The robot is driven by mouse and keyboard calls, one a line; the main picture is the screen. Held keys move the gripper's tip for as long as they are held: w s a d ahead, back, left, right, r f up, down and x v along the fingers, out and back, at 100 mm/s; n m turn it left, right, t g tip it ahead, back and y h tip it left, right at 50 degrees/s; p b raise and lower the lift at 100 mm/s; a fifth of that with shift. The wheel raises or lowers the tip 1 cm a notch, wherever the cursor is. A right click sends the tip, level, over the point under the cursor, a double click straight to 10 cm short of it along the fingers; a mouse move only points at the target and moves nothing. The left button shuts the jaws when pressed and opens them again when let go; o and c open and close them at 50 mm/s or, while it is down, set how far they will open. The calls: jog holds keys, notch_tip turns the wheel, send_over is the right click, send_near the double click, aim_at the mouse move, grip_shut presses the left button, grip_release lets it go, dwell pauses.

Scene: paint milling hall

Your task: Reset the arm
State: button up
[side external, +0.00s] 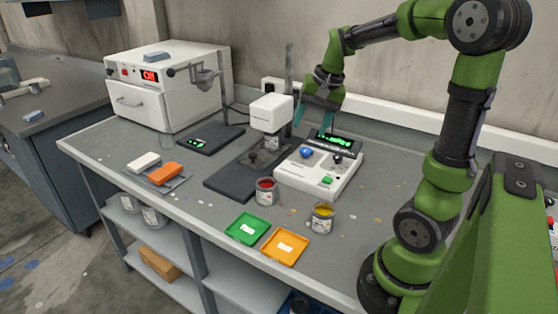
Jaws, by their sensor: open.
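My gripper (317,112) is at the end of my green arm, pointing down with its teal fingers apart and nothing seen between them. It hangs above the back of the white control box (337,183), close to the box's dark display with green digits (334,138). I cannot tell how much height separates the fingers from the box. My arm is raised, bent over from the right side of the bench.
On the bench (140,150) stand a white mixer (271,112), a red paint can (265,191), a yellow paint can (322,217), a green tray (232,237) and an orange tray (270,258). A white oven (140,105) and white and orange blocks (165,174) are at left.

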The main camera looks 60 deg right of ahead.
jog(key=s+a+r+n+t+y, duration=0.1)
jog(key=s+a+n+t, duration=0.1)
jog(key=a, duration=0.8)
jog(key=s+a+r+n+t, duration=0.1)
jog(key=s+a+n, duration=0.4)
jog(key=a, duration=0.5)
jog(key=shift+s+a+r+n+t+y, duration=0.15)
jog(key=shift+a+r+n+t+y, duration=0.3)
jog(key=shift+n, duration=0.25)
